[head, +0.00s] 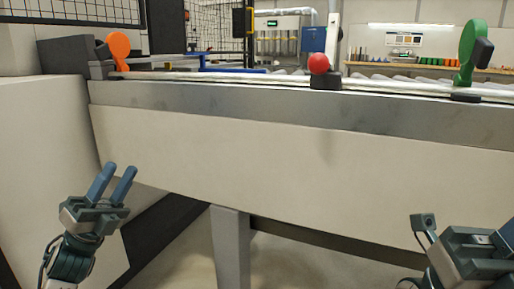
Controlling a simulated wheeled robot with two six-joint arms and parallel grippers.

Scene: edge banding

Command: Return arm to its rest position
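My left gripper (112,183) is at the lower left, in front of the machine's pale side panel. Its two blue-grey fingers point up with a gap between them, and nothing is held in the gap. My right arm's gripper body (470,254) is at the lower right corner. Part of a finger shows at the right picture edge, and the rest is cut off, so its opening cannot be told. Both grippers appear apart from the machine.
A long machine front (300,150) crosses the view. On its top stand an orange paddle (119,46), a red ball-shaped knob (319,64) and a green round-headed part (470,50). A support leg (231,245) stands below. Floor shows beneath the machine.

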